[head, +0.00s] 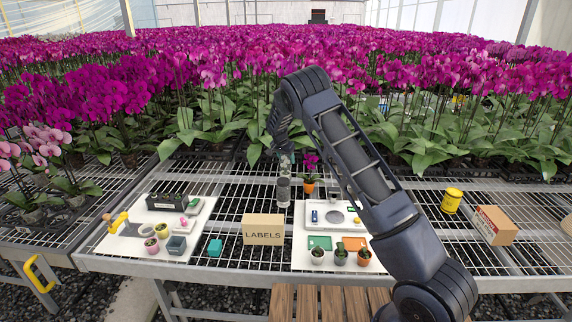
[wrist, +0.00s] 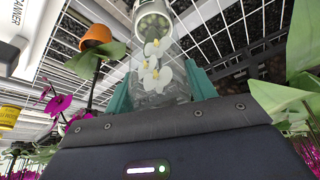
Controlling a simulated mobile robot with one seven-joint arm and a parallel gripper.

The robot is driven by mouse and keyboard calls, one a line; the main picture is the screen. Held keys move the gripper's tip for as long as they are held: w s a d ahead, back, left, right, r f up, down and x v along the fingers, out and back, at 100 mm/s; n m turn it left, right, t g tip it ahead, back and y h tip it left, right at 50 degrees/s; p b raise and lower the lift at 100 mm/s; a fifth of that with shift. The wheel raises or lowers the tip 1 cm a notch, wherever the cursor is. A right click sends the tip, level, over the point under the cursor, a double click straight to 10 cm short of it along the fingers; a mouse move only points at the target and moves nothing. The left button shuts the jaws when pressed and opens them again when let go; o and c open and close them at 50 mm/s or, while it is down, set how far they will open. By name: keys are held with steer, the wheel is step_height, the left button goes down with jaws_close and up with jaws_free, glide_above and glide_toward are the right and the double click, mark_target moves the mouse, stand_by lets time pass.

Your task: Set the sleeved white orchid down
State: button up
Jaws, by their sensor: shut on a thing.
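The sleeved white orchid (wrist: 153,65) hangs between the teal fingers of my gripper (wrist: 160,90) in the wrist view. Its clear sleeve wraps white blooms, and its grey-white pot (wrist: 152,22) is at the far end of the sleeve. In the head view the sleeved orchid (head: 283,190) is upright below my gripper (head: 285,155), over the mesh bench (head: 235,190) behind the labels box. My gripper is shut on the sleeve. I cannot tell whether the pot touches the mesh.
An orange pot (head: 310,187) with a purple orchid stands close to the right. The labels box (head: 263,229) is in front, between two white boards with small pots. A yellow tin (head: 452,200) and a carton (head: 495,225) stand right. Dense orchids fill the back.

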steer(key=shift+f, duration=1.65)
steer(key=o, duration=1.4)
steer(key=v, duration=1.2)
